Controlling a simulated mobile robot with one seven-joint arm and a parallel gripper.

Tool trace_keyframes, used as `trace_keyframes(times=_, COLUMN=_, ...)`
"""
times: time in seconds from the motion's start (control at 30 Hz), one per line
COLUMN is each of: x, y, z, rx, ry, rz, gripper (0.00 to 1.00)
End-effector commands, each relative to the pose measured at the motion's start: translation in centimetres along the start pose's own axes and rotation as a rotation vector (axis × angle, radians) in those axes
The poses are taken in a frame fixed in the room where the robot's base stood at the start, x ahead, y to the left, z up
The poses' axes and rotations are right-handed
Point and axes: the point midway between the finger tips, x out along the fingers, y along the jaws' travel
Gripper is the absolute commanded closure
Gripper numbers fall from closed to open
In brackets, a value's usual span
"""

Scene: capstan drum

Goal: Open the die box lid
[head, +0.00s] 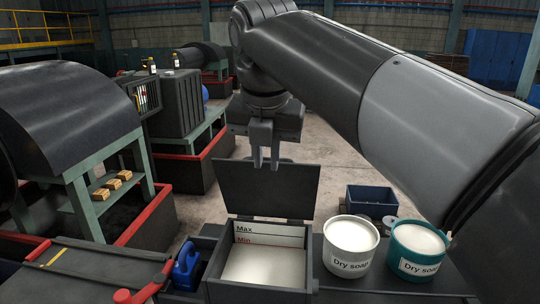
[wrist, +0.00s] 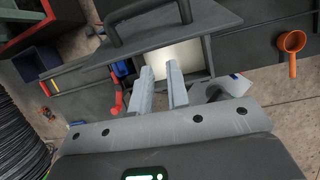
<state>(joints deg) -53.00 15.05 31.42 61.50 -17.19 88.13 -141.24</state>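The die box (head: 262,262) stands at the front centre in the head view, with white powder inside and "Max" and "Min" marks on its inner back wall. Its dark lid (head: 268,190) is raised and stands roughly upright at the back of the box. In the wrist view the lid (wrist: 185,22) crosses the top, with a black handle (wrist: 145,8) on it. My gripper (head: 265,166) is open and empty, pointing down at the lid's upper edge. Its fingers (wrist: 162,92) are apart, with nothing between them. I cannot tell whether they touch the lid.
Two "Dry soap" tubs, one white (head: 350,245) and one teal (head: 417,250), stand right of the box. A blue jug (head: 186,268) stands at its left. A blue bin (head: 371,202) lies behind the tubs. An orange scoop (wrist: 292,45) shows in the wrist view. Machines flank the left.

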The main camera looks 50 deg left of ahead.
Motion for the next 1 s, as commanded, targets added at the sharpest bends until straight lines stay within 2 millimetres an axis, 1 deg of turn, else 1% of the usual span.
trace_keyframes(times=0.03, x=0.5, y=0.3, z=-0.1, rx=0.047, ry=0.036, rz=0.031, gripper=0.80)
trace_keyframes(times=0.13, x=1.2, y=1.4, z=-0.6, rx=0.185, ry=0.145, rz=0.117, gripper=0.72)
trace_keyframes(times=0.2, x=1.6, y=2.2, z=-0.9, rx=0.312, ry=0.245, rz=0.182, gripper=0.66)
trace_keyframes(times=0.3, x=1.9, y=3.0, z=-1.0, rx=0.501, ry=0.402, rz=0.255, gripper=0.66)
trace_keyframes(times=0.47, x=1.3, y=3.9, z=-0.6, rx=0.775, ry=0.667, rz=0.336, gripper=0.66)
trace_keyframes(times=0.6, x=0.1, y=3.9, z=0.6, rx=1.002, ry=0.928, rz=0.371, gripper=0.66)
trace_keyframes(times=0.67, x=-0.5, y=3.5, z=1.4, rx=1.103, ry=1.057, rz=0.371, gripper=0.66)
trace_keyframes(times=0.73, x=-0.6, y=2.4, z=2.8, rx=1.230, ry=1.201, rz=0.342, gripper=0.66)
trace_keyframes(times=0.77, x=-0.3, y=1.7, z=3.5, rx=1.290, ry=1.254, rz=0.317, gripper=0.66)
trace_keyframes(times=0.9, x=1.9, y=-2.0, z=6.5, rx=1.556, ry=1.462, rz=0.161, gripper=0.66)
trace_keyframes(times=1.0, x=3.2, y=-4.5, z=8.2, rx=1.702, ry=1.586, rz=0.047, gripper=0.66)
